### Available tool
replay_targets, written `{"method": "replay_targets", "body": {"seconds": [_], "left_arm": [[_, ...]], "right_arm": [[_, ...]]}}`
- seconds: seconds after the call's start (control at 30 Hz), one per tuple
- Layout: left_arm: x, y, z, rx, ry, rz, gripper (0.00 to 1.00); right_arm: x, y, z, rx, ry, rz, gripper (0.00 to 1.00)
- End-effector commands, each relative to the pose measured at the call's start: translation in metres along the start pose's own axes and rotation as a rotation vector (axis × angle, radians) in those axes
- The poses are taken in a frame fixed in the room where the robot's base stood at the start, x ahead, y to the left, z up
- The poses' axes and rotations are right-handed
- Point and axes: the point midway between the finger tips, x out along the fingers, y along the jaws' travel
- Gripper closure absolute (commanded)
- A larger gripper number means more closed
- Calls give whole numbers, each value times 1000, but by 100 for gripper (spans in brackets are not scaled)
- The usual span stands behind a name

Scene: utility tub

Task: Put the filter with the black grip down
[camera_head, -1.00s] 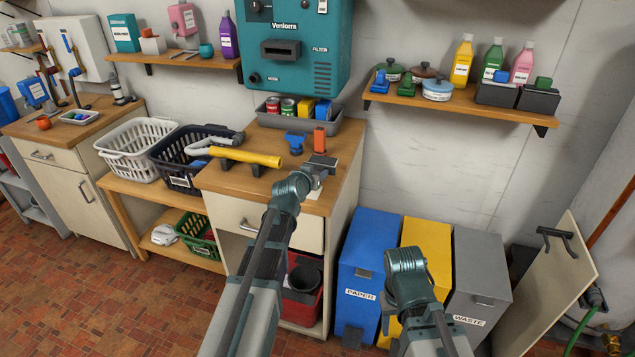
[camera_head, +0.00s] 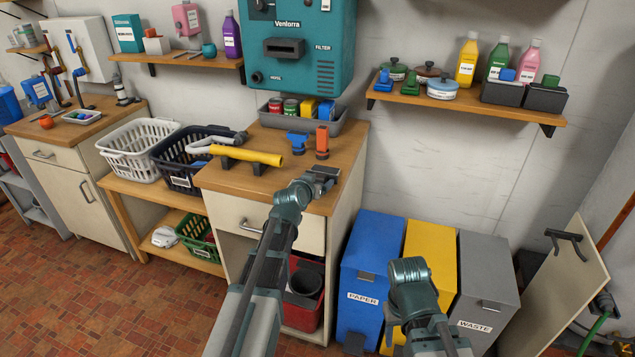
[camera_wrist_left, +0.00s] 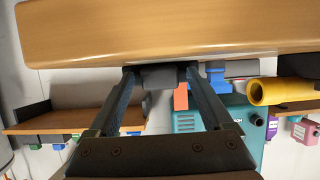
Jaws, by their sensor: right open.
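My left gripper (camera_head: 324,174) is over the front right part of the wooden counter (camera_head: 270,187). In the left wrist view its two fingers (camera_wrist_left: 162,78) stand on either side of a dark block, the black grip of the filter (camera_wrist_left: 165,76), and appear closed on it. The filter's lower part is hidden, and I cannot tell whether it touches the counter. A filter with a blue grip (camera_head: 297,139) and one with an orange grip (camera_head: 322,140) stand farther back on the counter. Of my right arm only the links show; its gripper is out of sight.
A yellow tube (camera_head: 247,155) lies on dark supports at the counter's left. A grey tray (camera_head: 338,129) with cans stands at the back under the teal machine (camera_head: 298,50). Blue (camera_head: 369,265), yellow and grey bins stand to the right. The counter's front middle is clear.

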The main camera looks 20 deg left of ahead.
Motion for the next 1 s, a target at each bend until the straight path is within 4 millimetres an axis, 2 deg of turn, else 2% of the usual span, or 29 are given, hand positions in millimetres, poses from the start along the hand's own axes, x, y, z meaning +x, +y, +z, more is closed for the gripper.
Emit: {"method": "replay_targets", "body": {"seconds": [0.37,0.47,0.67,1.0], "left_arm": [[-1,0,-3,0,0,0,16],[-8,0,-4,0,0,0,16],[-39,0,-4,-1,0,0,16],[-108,1,-5,-1,0,0,16]], "right_arm": [[-3,0,0,0,0,0,50],[-6,1,0,0,0,0,50],[-19,2,1,0,0,0,50],[-45,4,3,1,0,0,50]]}}
